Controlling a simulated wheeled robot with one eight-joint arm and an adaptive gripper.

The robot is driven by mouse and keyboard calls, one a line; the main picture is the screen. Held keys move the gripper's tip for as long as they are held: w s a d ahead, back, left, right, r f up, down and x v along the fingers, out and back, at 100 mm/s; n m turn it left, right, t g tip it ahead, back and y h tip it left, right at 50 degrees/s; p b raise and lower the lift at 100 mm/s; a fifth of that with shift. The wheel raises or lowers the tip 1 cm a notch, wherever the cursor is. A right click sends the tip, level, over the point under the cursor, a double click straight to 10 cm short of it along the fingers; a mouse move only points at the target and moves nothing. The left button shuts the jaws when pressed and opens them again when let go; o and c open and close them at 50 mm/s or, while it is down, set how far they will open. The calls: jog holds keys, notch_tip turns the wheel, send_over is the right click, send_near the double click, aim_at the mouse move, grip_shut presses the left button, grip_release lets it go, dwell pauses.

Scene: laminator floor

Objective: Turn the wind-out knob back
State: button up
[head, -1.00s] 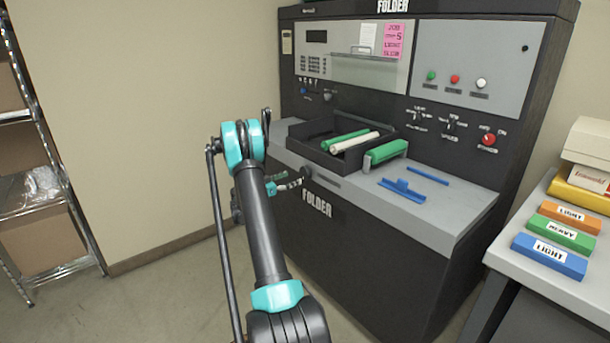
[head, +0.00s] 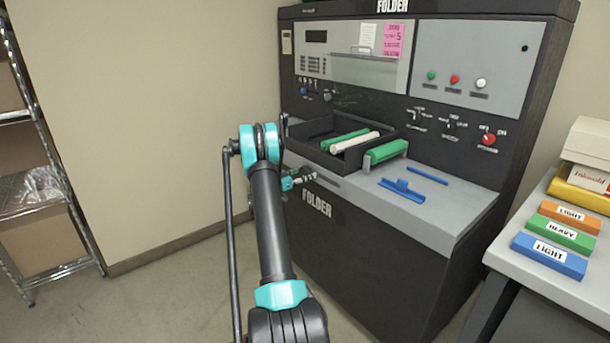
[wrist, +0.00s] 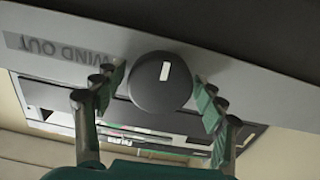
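The wind-out knob (wrist: 160,85) is round and black with a short white pointer line, on the machine's front panel in the wrist view. The pointer stands near vertical in that picture. The label WIND OUT (wrist: 60,50) shows upside down to its left. My gripper (wrist: 158,78) has one finger on each side of the knob; it is open, and a gap shows at the left finger. The right finger is very close to the knob; I cannot tell if it touches. In the head view my gripper (head: 299,178) is at the folder's front face and mostly covers the knob.
The folder (head: 375,260) carries a black tray (head: 312,150) with green and cream rollers above the gripper. Blue parts (head: 402,189) lie on its grey top. A side table (head: 575,270) with labelled blocks stands at right.

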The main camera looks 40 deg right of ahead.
jog(key=c, duration=0.8)
